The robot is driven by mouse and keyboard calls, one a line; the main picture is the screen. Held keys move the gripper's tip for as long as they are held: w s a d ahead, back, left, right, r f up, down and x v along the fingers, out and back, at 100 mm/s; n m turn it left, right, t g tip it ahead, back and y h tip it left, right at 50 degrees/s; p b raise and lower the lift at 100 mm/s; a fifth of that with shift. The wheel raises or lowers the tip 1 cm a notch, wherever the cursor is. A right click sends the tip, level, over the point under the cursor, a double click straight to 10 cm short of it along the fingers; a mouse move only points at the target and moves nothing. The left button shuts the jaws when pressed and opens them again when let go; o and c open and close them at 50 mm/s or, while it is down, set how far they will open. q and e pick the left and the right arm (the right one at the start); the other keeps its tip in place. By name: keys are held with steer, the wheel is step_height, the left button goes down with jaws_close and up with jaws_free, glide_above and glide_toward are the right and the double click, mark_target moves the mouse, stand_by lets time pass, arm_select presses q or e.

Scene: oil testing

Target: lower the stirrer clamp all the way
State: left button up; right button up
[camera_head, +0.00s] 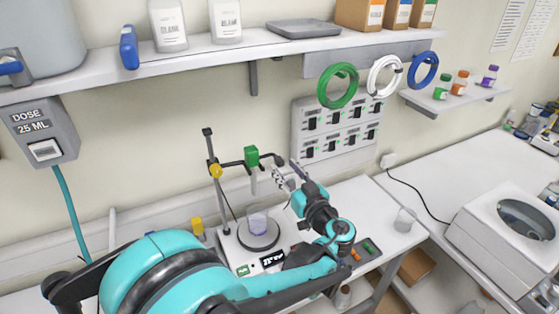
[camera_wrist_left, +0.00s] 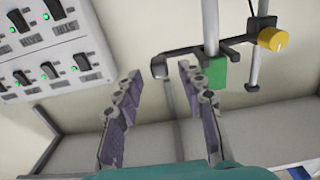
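The stirrer clamp is a dark horizontal arm on an upright stand (camera_head: 212,165). It carries a green block (camera_head: 251,156) and a yellow knob (camera_head: 216,171), and sits high above the beaker (camera_head: 258,218). My left gripper (camera_head: 280,176) is open beside the clamp's right end. In the wrist view the arm's rounded end (camera_wrist_left: 160,66) shows between the fingertips (camera_wrist_left: 158,70), with gaps on both sides; whether it lies inside the grip is unclear. My right gripper is not in view.
The beaker stands on a white stirrer base (camera_head: 230,252). A wall switch panel (camera_head: 300,135) is close behind and right of the gripper. A shelf (camera_head: 200,57) runs above, with coloured coils (camera_head: 338,85) on the wall.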

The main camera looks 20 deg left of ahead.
mark_target(282, 164)
arm_select(q)
steer(key=shift+x, duration=2.2)
steer(key=shift+d, duration=0.1)
jaws_close()
step_height(282, 164, down, 15)
steer(key=b, duration=1.1)
steer(key=shift+r+b, duration=0.2)
steer(key=shift+b, duration=0.1)
jaws_free()
